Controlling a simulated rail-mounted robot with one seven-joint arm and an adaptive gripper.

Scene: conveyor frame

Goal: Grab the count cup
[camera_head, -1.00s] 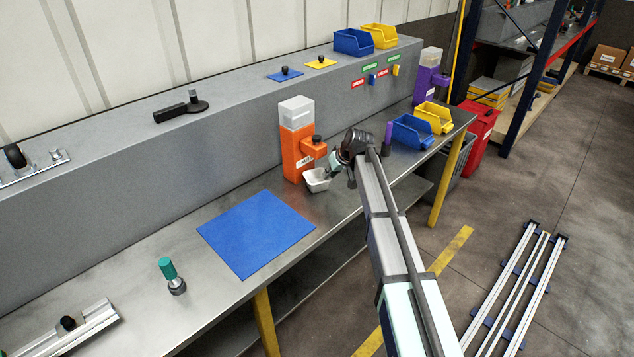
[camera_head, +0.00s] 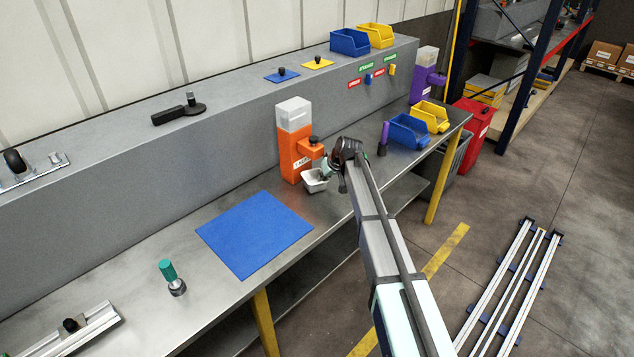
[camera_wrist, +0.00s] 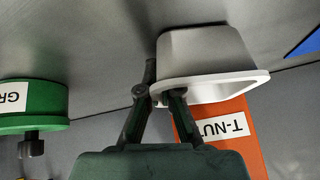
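The count cup, a small white tapered cup (camera_head: 314,181), stands at the foot of the orange dispenser (camera_head: 292,150) on the metal bench. In the wrist view the cup (camera_wrist: 205,60) is large, with its rim toward my gripper. My gripper (camera_wrist: 163,86) is at the cup's left side there, one finger outside the wall and the other overlapping the rim near the opening. The fingers are close together, but I cannot tell whether they clamp the wall. The head view shows my gripper (camera_head: 325,168) at the cup, small and partly hidden by my wrist.
The orange dispenser's T-NUT label (camera_wrist: 225,127) is close to the cup. A green labelled container (camera_wrist: 32,104) is at the left of the wrist view. A blue mat (camera_head: 255,233) lies left of the cup; blue (camera_head: 408,131) and yellow (camera_head: 430,116) bins stand right.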

